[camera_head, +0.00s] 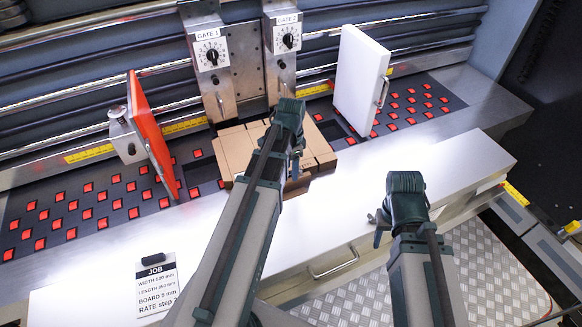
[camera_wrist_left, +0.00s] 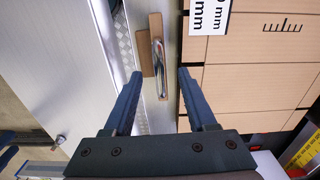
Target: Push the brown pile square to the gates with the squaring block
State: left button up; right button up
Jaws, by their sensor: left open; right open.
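The brown pile (camera_head: 236,150) of flat boards lies on the feed table in front of the gates, partly hidden by my left arm. Gate 1 (camera_head: 211,60) and gate 2 (camera_head: 282,50) stand behind it. In the left wrist view a brown block with a metal handle (camera_wrist_left: 158,55), apparently the squaring block, lies beside the pile (camera_wrist_left: 240,85). My left gripper (camera_wrist_left: 158,78) is open, its fingertips on either side of the handle's near end; it also shows in the head view (camera_head: 296,165). My right gripper (camera_head: 378,232) is open and empty over the front ledge.
An orange-red side plate (camera_head: 150,130) stands left of the pile, and a white side plate (camera_head: 358,80) stands to its right. A job card (camera_head: 156,288) lies at the front left. The white front ledge (camera_head: 450,165) is clear at the right.

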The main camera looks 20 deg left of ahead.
pick_arm(q)
jog(key=shift+r+p, duration=1.95)
jog(key=shift+r, duration=0.2)
pick_arm(e)
notch_tip(320, 180, up, 4)
jog(key=shift+r, duration=0.1)
pick_arm(q)
jog(key=shift+c, duration=0.2)
